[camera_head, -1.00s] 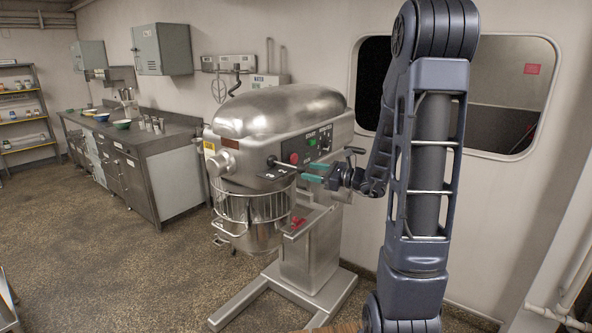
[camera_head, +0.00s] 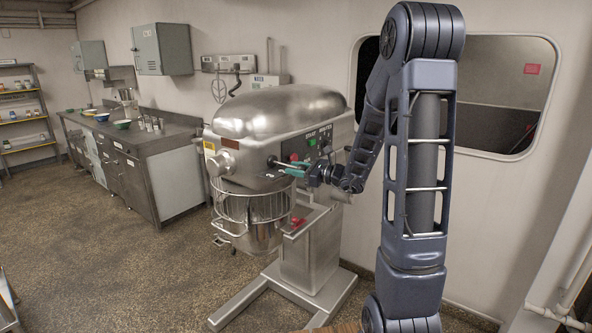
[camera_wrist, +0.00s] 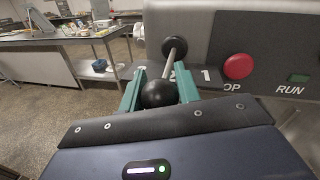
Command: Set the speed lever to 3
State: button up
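The mixer's speed lever has a black ball knob (camera_wrist: 159,93), a metal rod (camera_wrist: 176,58) and a round black pivot (camera_wrist: 175,46). My gripper (camera_wrist: 160,82) has its teal fingers apart, one on each side of the knob and rod. The rod is close to the right finger; I cannot tell whether they touch. A numbered dial lies behind the fingers: the 1 (camera_wrist: 206,75) is clear, and a figure to its left is partly hidden. In the head view my gripper (camera_head: 288,168) is at the mixer's front and covers most of the lever.
A steel counter (camera_head: 160,139) stands behind at left; floor at left is clear.

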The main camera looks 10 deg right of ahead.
grip_shut()
jog(key=shift+s+a+m+t+h, duration=0.4)
jog(key=shift+a+m+t+h, duration=0.2)
jog(key=shift+m+t+h, duration=0.2)
jog(key=shift+s+a+m+t+h, duration=0.4)
jog(key=shift+a+m+t+h, duration=0.25)
jog(key=shift+t, duration=0.25)
jog(key=shift+d, duration=0.1)
jog(key=o, duration=0.7)
grip_release()
notch_tip(320, 180, up, 20)
jog(key=shift+r, duration=0.1)
